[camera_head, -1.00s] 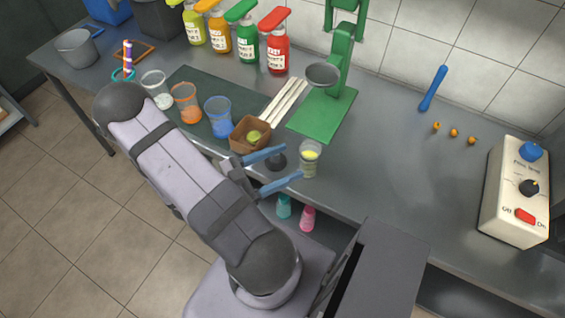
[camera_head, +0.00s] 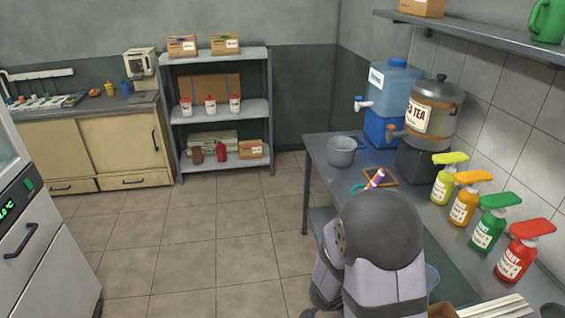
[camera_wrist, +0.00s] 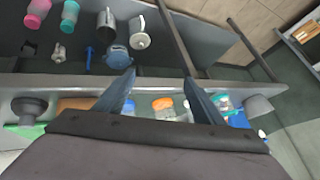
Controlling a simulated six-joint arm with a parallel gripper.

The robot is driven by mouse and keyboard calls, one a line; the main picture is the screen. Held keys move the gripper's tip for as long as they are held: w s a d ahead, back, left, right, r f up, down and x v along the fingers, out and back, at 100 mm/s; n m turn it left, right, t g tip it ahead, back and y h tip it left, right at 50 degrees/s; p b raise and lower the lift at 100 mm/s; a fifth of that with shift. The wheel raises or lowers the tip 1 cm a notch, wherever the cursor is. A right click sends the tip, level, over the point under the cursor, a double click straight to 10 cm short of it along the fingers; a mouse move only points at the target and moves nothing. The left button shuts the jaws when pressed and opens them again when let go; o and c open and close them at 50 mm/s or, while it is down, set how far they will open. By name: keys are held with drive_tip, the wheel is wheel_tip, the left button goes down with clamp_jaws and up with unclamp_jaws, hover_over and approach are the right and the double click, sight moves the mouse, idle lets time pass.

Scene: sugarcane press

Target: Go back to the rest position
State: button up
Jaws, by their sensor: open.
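In the wrist view my gripper (camera_wrist: 158,78) shows two blue fingers set well apart, with no thing held between them. It points toward the front edge of the worktable (camera_wrist: 70,85), with several cups beyond that edge. In the head view my arm's dark rounded joint rises at the lower middle, in front of the worktable (camera_head: 322,150), and my gripper is out of that picture or hidden.
An orange cup (camera_wrist: 163,104) shows near the fingers. A lower shelf holds a pink cup (camera_wrist: 36,14), a teal cup (camera_wrist: 69,16) and a kettle (camera_wrist: 117,57). Pump bottles (camera_head: 490,222) line the worktable's right side. Open floor (camera_head: 215,235) lies left of it.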

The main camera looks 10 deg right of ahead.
drive_tip(key=s+a+r+n+y, duration=0.2)
drive_tip(key=a+n+y, duration=0.1)
drive_tip(key=a+n, duration=0.3)
drive_tip(key=s+a+r+n+y, duration=0.1)
drive_tip(key=a+r+n+y, duration=0.2)
drive_tip(key=a, duration=0.5)
drive_tip(key=s+d+r+n+g, duration=0.1)
drive_tip(key=s+n+g, duration=0.4)
drive_tip(key=s, duration=0.7)
drive_tip(key=shift+s+d+r+n+b, duration=0.25)
drive_tip(key=shift+s+r+n+b, duration=0.1)
drive_tip(key=shift+n, duration=0.55)
drive_tip(key=shift+w+f, duration=0.1)
